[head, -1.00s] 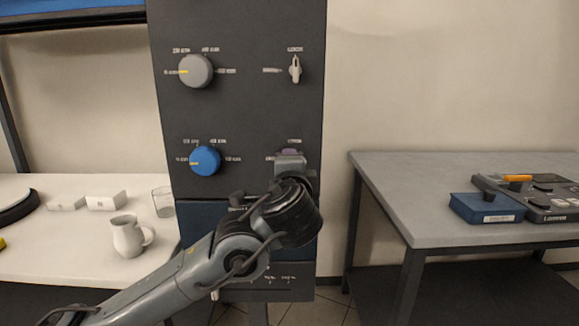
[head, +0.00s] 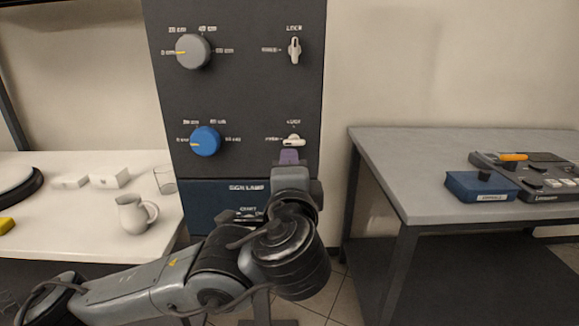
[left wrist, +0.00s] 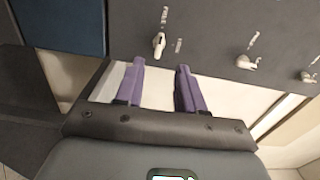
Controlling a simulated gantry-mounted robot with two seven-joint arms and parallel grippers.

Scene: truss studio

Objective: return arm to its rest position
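My left arm reaches in from the lower left of the head view. Its left gripper (head: 289,157) has purple fingers and is just below the lower lock lever (head: 293,141) of the dark panel (head: 255,100). In the left wrist view my left gripper (left wrist: 160,66) has its two fingers apart with nothing between them. A white lever (left wrist: 159,43) on the panel shows just beyond the fingertips. The lower lock lever lies horizontal; the upper lock lever (head: 294,50) stands upright. My right gripper is not in view.
The panel also carries a grey knob (head: 193,51) and a blue knob (head: 205,141). A white table (head: 85,225) with a jug (head: 135,214) stands left. A grey table (head: 400,160) with a blue box (head: 482,186) stands right. Floor shows between panel and grey table.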

